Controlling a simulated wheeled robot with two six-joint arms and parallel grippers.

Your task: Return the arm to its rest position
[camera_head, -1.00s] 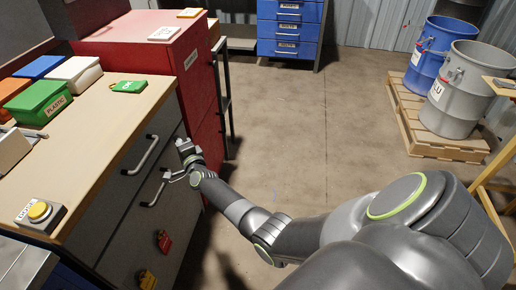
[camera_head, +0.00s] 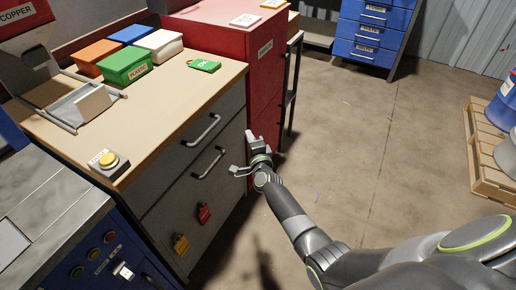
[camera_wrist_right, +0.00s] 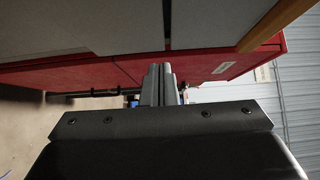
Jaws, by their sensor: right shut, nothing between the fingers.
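My right arm reaches in from the lower right in the head view. Its gripper (camera_head: 243,157) is in front of the grey drawer cabinet (camera_head: 165,228), near the red cabinet (camera_head: 265,95). In the right wrist view, the fingers of the right gripper (camera_wrist_right: 160,80) are together with nothing between them. The drawer fronts and a red cabinet surface (camera_wrist_right: 80,75) show close beyond them. I cannot tell the exact gap to the cabinet. My left gripper is in neither view.
The wooden bench top (camera_head: 170,105) carries coloured lidded boxes, a green tag (camera_head: 204,66), a grey tray (camera_head: 90,103) and a yellow button (camera_head: 109,159). Red (camera_head: 204,213) and yellow (camera_head: 181,244) padlocks hang on the cabinet. The floor (camera_head: 370,150) to the right is open up to a pallet (camera_head: 488,165) with drums.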

